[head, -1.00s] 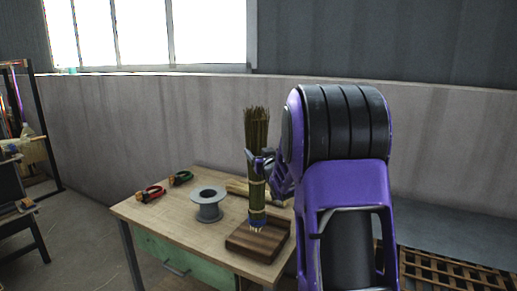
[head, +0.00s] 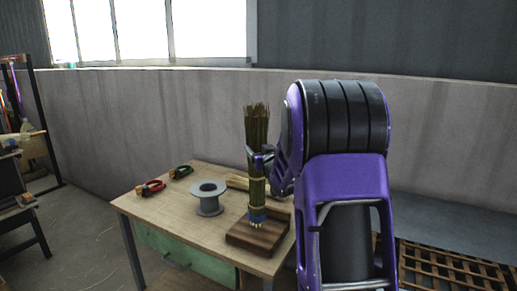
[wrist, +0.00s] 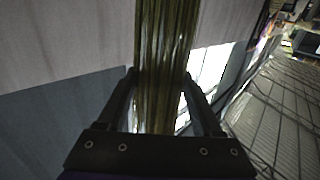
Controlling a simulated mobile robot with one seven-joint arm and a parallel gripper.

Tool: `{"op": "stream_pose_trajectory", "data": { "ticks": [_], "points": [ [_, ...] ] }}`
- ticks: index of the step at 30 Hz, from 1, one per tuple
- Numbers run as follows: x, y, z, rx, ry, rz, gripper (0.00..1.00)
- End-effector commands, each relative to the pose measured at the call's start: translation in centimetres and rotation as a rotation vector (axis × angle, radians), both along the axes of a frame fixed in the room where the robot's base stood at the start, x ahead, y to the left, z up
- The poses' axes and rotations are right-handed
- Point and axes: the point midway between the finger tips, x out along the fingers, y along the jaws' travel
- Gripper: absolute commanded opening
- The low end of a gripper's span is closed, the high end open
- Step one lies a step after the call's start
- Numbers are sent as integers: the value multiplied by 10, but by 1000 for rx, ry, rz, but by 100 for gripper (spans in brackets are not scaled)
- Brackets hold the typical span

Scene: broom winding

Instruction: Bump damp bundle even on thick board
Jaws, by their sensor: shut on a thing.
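A tall bundle of green-brown stalks (head: 256,125) stands upright over the dark wooden board (head: 244,238) on the workbench. I cannot tell whether those ends touch the board. My gripper (head: 260,160) is shut on the bundle around its middle, coming from the right. In the wrist view, the stalks (wrist: 165,65) run between my two fingers (wrist: 160,85); their lower ends are out of that view.
On the workbench (head: 160,212), a grey spool (head: 208,198) stands left of the board. Red-handled pliers (head: 150,188) and green-handled pliers (head: 181,172) lie at the back left. A pale wooden piece (head: 238,182) lies behind the bundle. A slatted pallet (head: 455,270) is at the right.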

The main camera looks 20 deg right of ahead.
Motion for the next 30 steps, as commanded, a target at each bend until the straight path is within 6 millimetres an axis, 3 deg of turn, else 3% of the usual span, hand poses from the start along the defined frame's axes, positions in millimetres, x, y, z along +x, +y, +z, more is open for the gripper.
{"op": "stream_pose_trajectory", "data": {
  "ticks": [20,30],
  "points": [
    [0,0,-43,0,2,0,27],
    [0,0,-38,0,-1,0,27]
  ]
}}
